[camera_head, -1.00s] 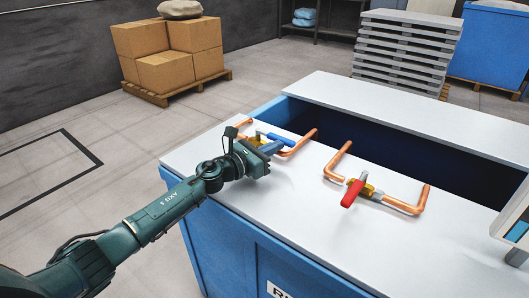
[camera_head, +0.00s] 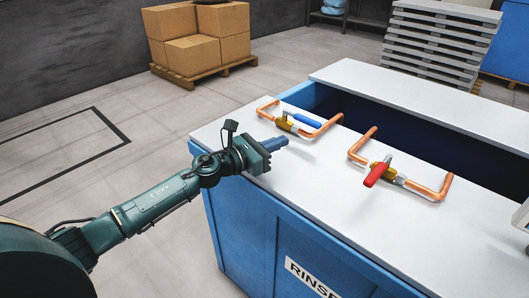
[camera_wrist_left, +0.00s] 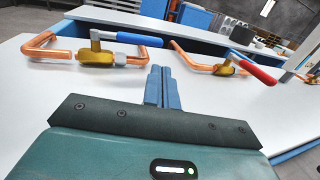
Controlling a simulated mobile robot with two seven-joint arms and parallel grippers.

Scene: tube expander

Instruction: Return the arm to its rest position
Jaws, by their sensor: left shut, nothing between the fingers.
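My left arm comes in from the left in the head view. Its gripper (camera_head: 279,142) is over the near left part of the white tabletop, shut and empty, short of the blue-handled valve (camera_head: 305,120). The gripper's blue fingers also show closed together in the left wrist view (camera_wrist_left: 162,88). The blue-handled valve sits on a bent copper pipe beyond the fingers, and it shows in the wrist view (camera_wrist_left: 98,56). A red-handled valve (camera_head: 378,170) on a second copper pipe lies to the right, clear of the gripper. My right gripper is out of view.
The blue bench (camera_head: 245,225) has a white top (camera_head: 300,205) and a dark open basin (camera_head: 440,150) behind the pipes. Cardboard boxes (camera_head: 190,50) stand on a pallet at the back left. Grey stacked pallets (camera_head: 440,45) stand behind the bench. Floor left of the bench is clear.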

